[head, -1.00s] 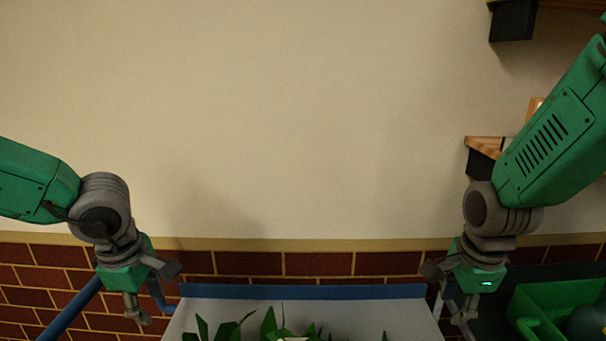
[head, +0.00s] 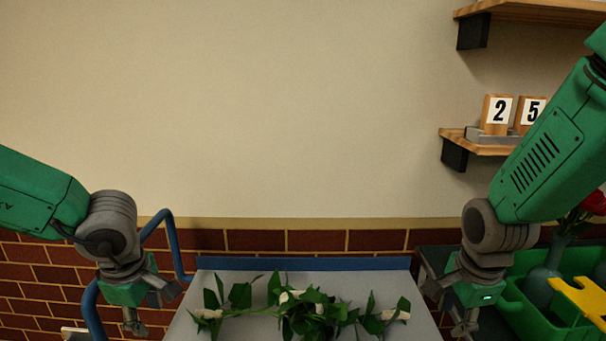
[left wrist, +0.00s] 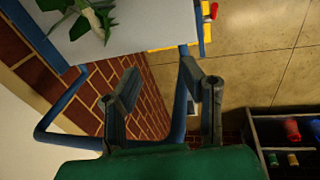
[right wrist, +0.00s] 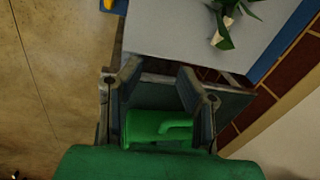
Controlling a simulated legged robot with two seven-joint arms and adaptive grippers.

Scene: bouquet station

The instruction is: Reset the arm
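My left gripper (head: 151,308) hangs at the left edge of the cart, beside its blue rail. In the left wrist view its fingers (left wrist: 160,72) are spread with nothing between them. My right gripper (head: 449,308) hangs at the cart's right edge. In the right wrist view its fingers (right wrist: 158,72) are apart, with a green object (right wrist: 160,126) visible beyond and below them. Both grippers point down and hold nothing. White flowers with green leaves (head: 312,312) lie on the grey cart top (head: 225,330), between the grippers and apart from both.
A green crate (head: 520,312) with a yellow piece (head: 580,298) stands at the right. A grey-green vase (head: 541,285) and a red flower (head: 594,203) are near it. A wall shelf (head: 483,147) holds number blocks (head: 497,110). Dark shelving (left wrist: 262,130) shows in the left wrist view.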

